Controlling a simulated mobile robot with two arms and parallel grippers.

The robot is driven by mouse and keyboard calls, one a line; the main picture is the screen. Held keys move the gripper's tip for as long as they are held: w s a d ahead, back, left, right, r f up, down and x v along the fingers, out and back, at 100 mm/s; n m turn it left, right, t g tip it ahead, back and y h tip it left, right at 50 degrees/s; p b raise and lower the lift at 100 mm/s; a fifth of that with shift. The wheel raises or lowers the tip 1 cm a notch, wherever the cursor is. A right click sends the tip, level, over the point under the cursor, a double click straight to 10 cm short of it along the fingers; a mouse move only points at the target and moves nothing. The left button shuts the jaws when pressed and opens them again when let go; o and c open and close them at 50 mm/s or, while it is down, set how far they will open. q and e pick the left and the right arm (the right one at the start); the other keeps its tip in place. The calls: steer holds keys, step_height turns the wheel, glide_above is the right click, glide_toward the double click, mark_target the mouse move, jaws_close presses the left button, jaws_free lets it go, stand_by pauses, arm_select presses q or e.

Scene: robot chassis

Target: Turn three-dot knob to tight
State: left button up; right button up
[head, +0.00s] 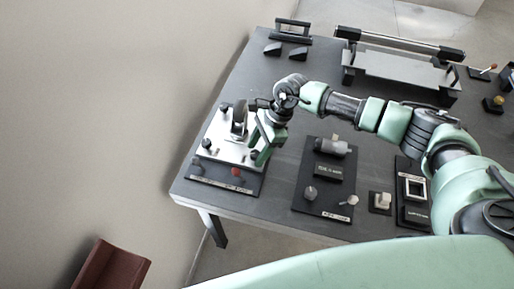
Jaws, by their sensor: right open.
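A bright metal plate fixture (222,152) stands on a dark base at the left end of the table. Small dark knobs sit around its corners, one at the left (207,144) and one at the back (225,107). Any dots on them are too small to make out, so I cannot tell which is the three-dot knob. My right gripper (259,152) reaches in from the right and points down at the plate's right edge. It is open, and its fingers partly hide that edge. I cannot tell whether they touch a knob there. My left gripper is out of view.
A red knob (236,172) sits on the base's front strip. To the right are a dark panel with a grey cylinder (333,146) and smaller modules (380,201). A long metal tray (402,66) lies at the back. A wall borders the table's left side.

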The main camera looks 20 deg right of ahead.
steer(key=c, duration=1.1)
jaws_close()
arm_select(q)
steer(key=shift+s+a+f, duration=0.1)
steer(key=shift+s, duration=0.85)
